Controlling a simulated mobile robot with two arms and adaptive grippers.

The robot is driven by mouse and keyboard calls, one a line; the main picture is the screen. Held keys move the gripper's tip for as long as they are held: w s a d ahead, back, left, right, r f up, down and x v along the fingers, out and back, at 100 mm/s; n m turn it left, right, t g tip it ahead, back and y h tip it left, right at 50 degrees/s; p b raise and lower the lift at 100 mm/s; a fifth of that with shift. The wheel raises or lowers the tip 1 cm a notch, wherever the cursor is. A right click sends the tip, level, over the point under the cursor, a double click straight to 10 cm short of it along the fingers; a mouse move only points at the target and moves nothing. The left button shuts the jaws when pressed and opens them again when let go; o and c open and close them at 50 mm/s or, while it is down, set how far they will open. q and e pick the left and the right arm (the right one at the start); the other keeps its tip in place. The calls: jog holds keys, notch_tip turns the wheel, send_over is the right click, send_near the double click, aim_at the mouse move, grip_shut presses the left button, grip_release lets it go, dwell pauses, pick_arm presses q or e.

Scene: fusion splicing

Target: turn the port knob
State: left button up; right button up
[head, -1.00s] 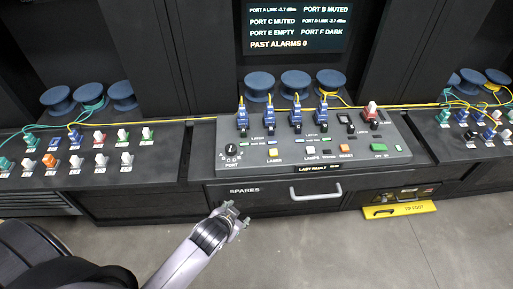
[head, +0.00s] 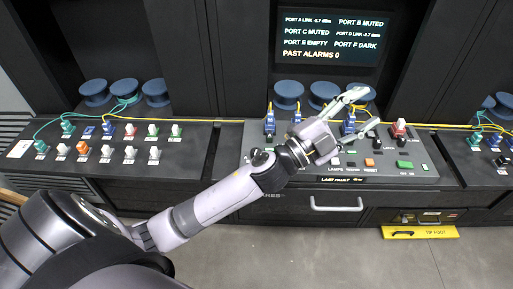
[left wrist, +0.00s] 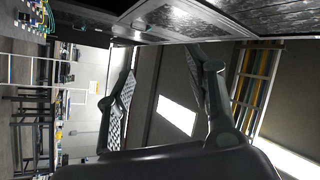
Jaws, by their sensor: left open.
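The port knob (head: 257,154), a small dark knob at the left end of the grey sloped console (head: 428,176), is mostly hidden behind my left arm in the head view. My left gripper (head: 367,106) is open above the console, well to the right of the knob, in front of the blue connectors. In the left wrist view my two left fingers (left wrist: 160,85) stand apart with nothing between them. The knob cannot be made out in that view. My right gripper is not in view.
Blue connectors (head: 269,124) with yellow cables stand along the console's back, with blue spools (head: 288,88) behind. A drawer handle (head: 336,204) juts out below. A status screen (head: 334,37) hangs above.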

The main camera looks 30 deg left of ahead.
pick_arm(q)
jog(key=s+d+r+m+g+h, duration=0.3)
jog(key=d+m+g+h, duration=0.4)
jog(key=m, duration=0.4)
jog(key=m+g+y, duration=0.8)
jog(key=g+y, duration=0.4)
jog(key=y, duration=0.7)
send_near(256, 151)
notch_tip(256, 151, down, 9)
jog(key=p, duration=0.3)
jog(key=shift+w+a, duration=0.15)
jog(key=shift+r, duration=0.1)
